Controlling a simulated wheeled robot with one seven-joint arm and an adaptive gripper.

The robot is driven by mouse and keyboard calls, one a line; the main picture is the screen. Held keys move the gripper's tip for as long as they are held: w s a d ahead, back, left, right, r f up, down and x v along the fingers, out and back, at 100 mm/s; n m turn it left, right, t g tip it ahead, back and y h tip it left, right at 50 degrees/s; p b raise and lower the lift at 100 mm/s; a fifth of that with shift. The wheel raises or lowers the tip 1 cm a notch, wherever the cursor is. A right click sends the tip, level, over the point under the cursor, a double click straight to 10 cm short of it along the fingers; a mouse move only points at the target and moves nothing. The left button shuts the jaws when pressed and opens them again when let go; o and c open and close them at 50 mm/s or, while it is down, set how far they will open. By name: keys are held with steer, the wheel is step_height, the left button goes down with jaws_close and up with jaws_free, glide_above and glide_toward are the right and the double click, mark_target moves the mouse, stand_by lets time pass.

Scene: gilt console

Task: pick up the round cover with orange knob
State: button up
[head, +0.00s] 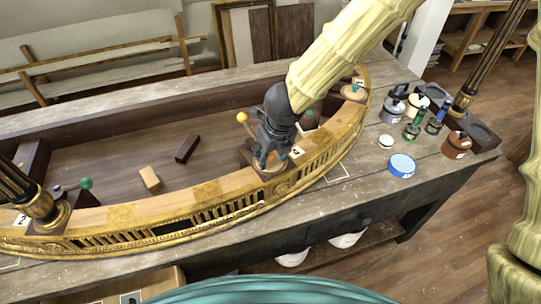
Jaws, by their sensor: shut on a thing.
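My gripper (268,157) is over the front rail of the long gilt console, near the label 3. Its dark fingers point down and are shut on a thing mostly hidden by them.
Green knobs stand on the left block (86,183) and behind my gripper (308,113). A pale wooden block (150,178) and a dark block (187,149) lie inside the frame.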

mark_target(271, 154)
steer(key=shift+r, duration=0.45)
jaws_close()
step_height(271, 154, up, 9)
steer(key=shift+w+f+b, duration=0.1)
steer(key=shift+f+b, duration=0.1)
steer(key=shift+b, duration=0.1)
steer(key=shift+a, duration=0.15)
